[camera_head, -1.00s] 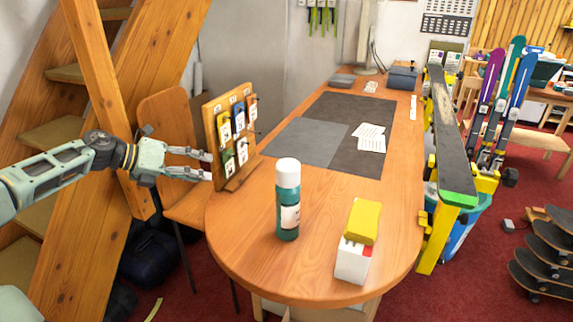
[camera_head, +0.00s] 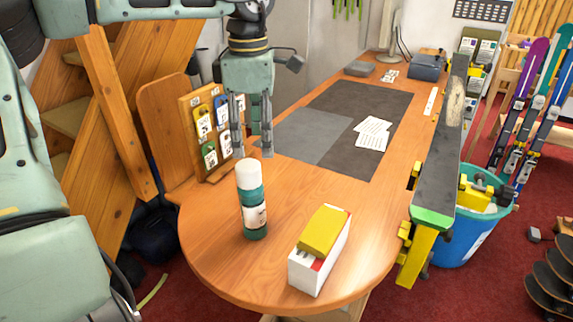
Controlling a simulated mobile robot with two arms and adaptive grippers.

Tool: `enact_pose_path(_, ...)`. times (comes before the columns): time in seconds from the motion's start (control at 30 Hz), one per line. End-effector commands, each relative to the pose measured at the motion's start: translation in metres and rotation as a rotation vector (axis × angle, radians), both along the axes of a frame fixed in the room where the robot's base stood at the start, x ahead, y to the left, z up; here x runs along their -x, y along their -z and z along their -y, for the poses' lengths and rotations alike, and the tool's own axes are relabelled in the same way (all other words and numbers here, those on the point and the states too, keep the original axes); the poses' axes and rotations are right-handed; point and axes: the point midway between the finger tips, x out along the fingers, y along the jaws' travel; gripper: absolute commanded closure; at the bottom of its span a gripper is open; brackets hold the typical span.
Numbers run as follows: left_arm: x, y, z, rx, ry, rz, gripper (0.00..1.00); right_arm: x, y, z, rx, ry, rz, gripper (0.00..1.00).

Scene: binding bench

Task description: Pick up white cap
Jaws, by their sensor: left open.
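The white cap (camera_head: 248,173) sits on top of a teal bottle (camera_head: 254,218) with a white label, upright on the near left of the wooden table (camera_head: 200,258). My left gripper (camera_head: 252,150) points down with its two fingers apart, just above and around the back of the cap in the picture. It is open and empty; I cannot tell the exact gap to the cap. My right gripper is not in view.
A white box with a yellow block (camera_head: 323,231) on it stands right of the bottle. A wooden tag board (camera_head: 207,133) stands behind on the left. Dark mats (camera_head: 340,110) with papers lie farther back. A ski (camera_head: 442,150) runs along the right edge.

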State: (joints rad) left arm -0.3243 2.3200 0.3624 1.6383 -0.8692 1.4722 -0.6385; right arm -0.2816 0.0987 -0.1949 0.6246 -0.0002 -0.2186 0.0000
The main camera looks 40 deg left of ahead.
Motion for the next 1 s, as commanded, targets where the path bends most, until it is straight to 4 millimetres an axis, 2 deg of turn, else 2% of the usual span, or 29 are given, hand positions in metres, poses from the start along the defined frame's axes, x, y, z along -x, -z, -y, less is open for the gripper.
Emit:
enact_pose_path(0.1,0.002,0.008,-0.001,-0.006,0.004,-0.007,0.45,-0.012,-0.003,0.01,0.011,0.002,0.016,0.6)
enact_pose_path(0.17,0.002,0.015,0.0,-0.004,0.004,-0.007,0.45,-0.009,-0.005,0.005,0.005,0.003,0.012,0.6)
enact_pose_path(0.4,0.003,0.043,-0.003,-0.003,0.004,-0.008,0.45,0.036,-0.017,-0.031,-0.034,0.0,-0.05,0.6)
enact_pose_path(0.5,0.003,0.059,-0.005,-0.002,0.003,-0.008,0.45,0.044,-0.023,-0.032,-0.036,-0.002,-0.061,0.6)
enact_pose_path(0.67,0.002,0.075,-0.005,-0.003,0.002,-0.002,0.45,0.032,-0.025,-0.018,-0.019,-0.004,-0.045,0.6)
enact_pose_path(0.87,0.002,0.077,-0.005,-0.004,0.001,-0.002,0.45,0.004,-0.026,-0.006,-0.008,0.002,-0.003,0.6)
enact_pose_path(1.0,0.002,0.077,-0.005,-0.003,0.001,-0.001,0.54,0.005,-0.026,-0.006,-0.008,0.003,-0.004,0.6)
